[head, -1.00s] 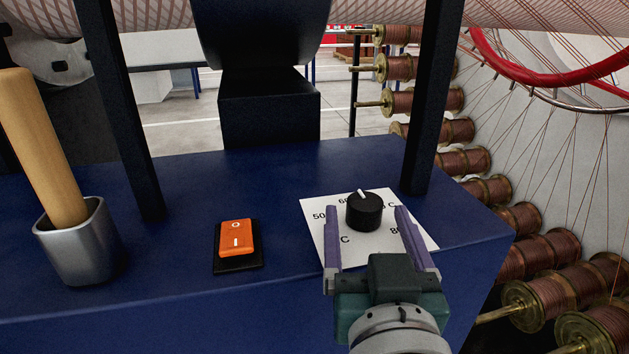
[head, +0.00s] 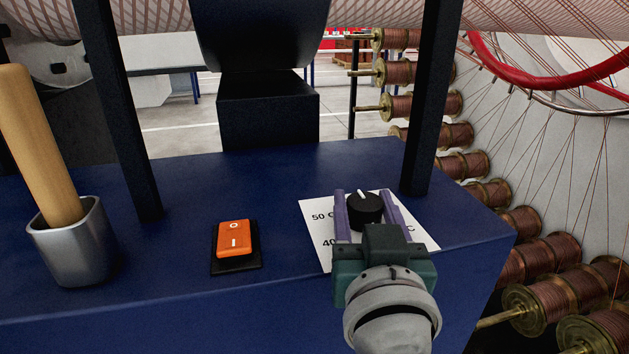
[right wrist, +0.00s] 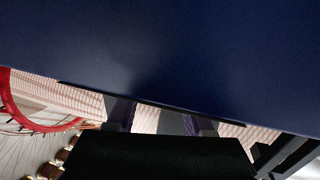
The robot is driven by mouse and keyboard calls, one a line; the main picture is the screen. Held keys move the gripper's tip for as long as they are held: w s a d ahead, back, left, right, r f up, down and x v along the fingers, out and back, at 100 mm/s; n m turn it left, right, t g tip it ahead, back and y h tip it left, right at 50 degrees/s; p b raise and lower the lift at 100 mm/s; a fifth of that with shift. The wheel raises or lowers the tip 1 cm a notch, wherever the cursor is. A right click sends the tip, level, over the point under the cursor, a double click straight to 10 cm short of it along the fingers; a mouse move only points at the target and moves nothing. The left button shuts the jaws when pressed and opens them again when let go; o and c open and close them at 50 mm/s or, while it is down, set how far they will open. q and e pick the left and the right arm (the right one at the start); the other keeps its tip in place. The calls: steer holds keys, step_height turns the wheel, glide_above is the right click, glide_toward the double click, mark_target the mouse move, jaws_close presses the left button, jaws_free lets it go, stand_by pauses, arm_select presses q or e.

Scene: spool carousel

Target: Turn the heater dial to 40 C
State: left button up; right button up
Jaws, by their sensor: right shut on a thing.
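The heater dial (head: 365,209) is a black round knob with a white pointer line, on a white label sheet (head: 318,222) on the blue bench top. The pointer line faces the back, slightly left. The marks 50 and 40 show at the sheet's left; the marks behind my gripper are partly hidden. My right gripper (head: 366,205) has its two purple fingers on either side of the dial, shut on it. In the right wrist view, the fingers (right wrist: 155,116) show partly, and the dial is not seen. My left gripper is not in view.
An orange rocker switch (head: 235,239) sits left of the sheet. A metal cup (head: 75,250) with a wooden handle (head: 38,145) stands at far left. Black posts (head: 425,110) rise from the bench (head: 190,200). Several copper spools (head: 540,300) lie beyond its right edge.

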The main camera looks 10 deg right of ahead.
jaws_close()
steer(key=shift+y, duration=0.3)
stand_by(0.4)
steer(key=shift+n+y+p, duration=0.6)
steer(key=shift+n+y, duration=0.2)
steer(key=shift+y, duration=0.5)
steer(key=shift+d+n+y, duration=0.1)
steer(key=shift+n+y, duration=0.9)
steer(key=shift+y, duration=0.2)
steer(key=shift+f+n+y+b, duration=0.15)
steer(key=shift+n+y+b, duration=0.35)
steer(key=shift+y, duration=0.5)
steer(key=n+g+y+b, duration=0.1)
steer(key=n+y+b, duration=0.1)
steer(key=b, duration=0.4)
steer(key=n+g+y+b, duration=0.2)
steer(key=n+y+b, duration=0.1)
steer(key=y+b, duration=0.2)
steer(key=shift+b, duration=1.1)
steer(key=shift+n+g+y+b, duration=0.6)
steer(key=shift+b, duration=1.2)
